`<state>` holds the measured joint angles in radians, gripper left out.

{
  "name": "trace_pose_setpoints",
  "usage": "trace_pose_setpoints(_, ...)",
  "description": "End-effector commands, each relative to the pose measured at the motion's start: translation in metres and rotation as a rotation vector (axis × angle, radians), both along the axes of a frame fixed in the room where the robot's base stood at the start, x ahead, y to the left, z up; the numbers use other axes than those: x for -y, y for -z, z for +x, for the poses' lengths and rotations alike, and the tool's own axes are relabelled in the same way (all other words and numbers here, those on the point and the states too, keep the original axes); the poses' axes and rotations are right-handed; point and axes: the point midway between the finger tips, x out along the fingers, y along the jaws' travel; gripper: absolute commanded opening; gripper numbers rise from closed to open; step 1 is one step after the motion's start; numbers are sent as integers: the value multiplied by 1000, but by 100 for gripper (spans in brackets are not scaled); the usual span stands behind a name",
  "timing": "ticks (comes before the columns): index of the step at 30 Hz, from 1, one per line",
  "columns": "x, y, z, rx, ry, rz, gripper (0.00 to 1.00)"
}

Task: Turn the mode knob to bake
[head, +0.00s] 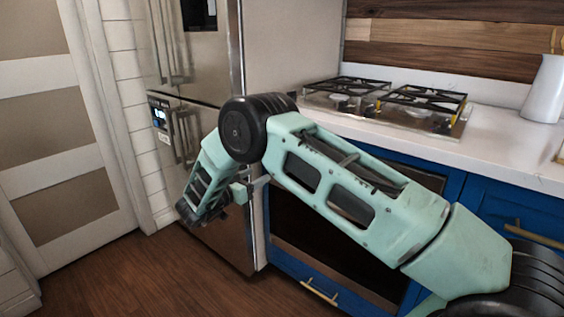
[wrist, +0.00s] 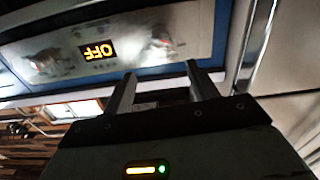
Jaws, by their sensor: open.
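The oven control panel (wrist: 120,68) fills the upper part of the wrist view, upside down, with a lit display reading OFF (wrist: 98,50). A blurred, shiny knob (wrist: 160,46) sits on one side of the display and another (wrist: 44,62) on the other; I cannot tell which is the mode knob or read their marks. My gripper (wrist: 160,70) is open and empty, its two fingers reaching toward the panel near the right-hand knob, with no clear contact. In the head view my arm hides the panel; the dark oven front (head: 335,250) shows below it.
A steel fridge (head: 225,235) stands left of the oven. A gas cooktop (head: 385,103) and white counter (head: 500,150) lie above the blue cabinets. A white pitcher (head: 545,90) stands at the right. The wooden floor (head: 130,275) in front is clear. A metal bar (wrist: 245,45) borders the panel.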

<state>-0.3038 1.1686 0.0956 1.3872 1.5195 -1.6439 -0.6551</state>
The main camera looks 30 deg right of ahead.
Motion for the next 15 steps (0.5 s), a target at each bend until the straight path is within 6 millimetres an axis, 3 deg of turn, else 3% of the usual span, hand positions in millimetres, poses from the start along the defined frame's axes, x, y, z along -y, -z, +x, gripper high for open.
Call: trace_pose_setpoints(15, 99, 0, 36, 1, -1, 1, 58)
